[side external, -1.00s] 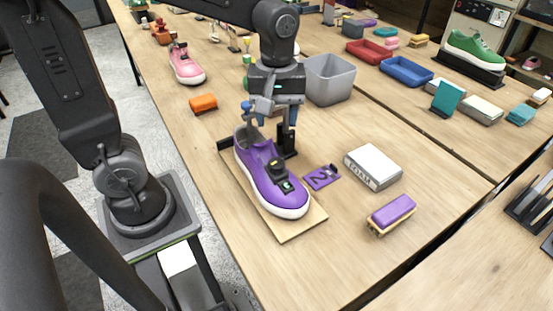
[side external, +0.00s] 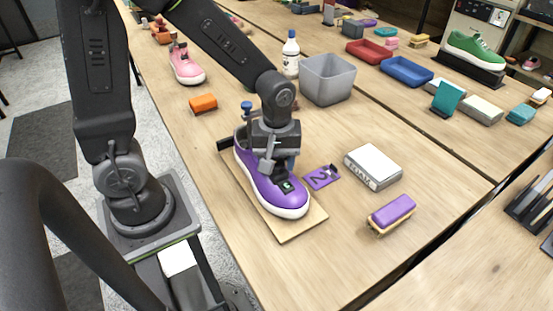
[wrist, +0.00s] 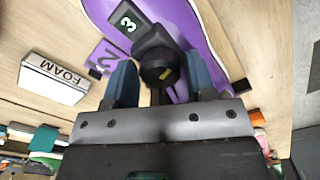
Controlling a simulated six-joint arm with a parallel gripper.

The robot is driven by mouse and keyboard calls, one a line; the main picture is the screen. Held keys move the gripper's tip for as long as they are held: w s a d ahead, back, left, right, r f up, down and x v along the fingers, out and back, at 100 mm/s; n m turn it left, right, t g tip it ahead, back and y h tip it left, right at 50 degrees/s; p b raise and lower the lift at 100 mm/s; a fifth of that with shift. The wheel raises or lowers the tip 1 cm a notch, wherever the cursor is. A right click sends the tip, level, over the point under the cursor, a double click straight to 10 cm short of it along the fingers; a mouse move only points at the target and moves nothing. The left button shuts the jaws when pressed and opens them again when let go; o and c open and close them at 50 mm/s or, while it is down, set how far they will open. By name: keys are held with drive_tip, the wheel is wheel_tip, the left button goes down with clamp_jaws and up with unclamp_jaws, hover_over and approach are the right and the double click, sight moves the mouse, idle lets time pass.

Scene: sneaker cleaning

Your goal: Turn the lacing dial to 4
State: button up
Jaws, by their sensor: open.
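The purple sneaker (side external: 279,197) with a white sole lies on a wooden board (side external: 290,232). In the wrist view the black lacing dial (wrist: 158,62) stands on the sneaker (wrist: 205,32), with a yellow mark on its face. A small black display (wrist: 126,24) beside the dial reads 3; it also shows in the side view (side external: 285,187). My gripper (wrist: 161,80) is open, its two blue-grey fingers on either side of the dial. I cannot tell whether they touch it. In the side view my gripper (side external: 268,165) hides the dial.
A purple tag marked 2 (side external: 322,177) lies beside the board. A white FOAM box (side external: 373,167) and a purple-topped brush (side external: 391,214) lie to the right. A grey bin (side external: 328,80) and a white bottle (side external: 290,56) stand behind. An orange block (side external: 203,103) lies at back left.

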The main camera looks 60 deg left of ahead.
drive_tip(key=shift+c, duration=0.4)
drive_tip(key=c, duration=0.6)
drive_tip(key=shift+m, duration=0.3)
drive_tip(key=m, duration=1.1)
drive_tip(key=shift+m, duration=0.4)
drive_tip(key=o, duration=0.7)
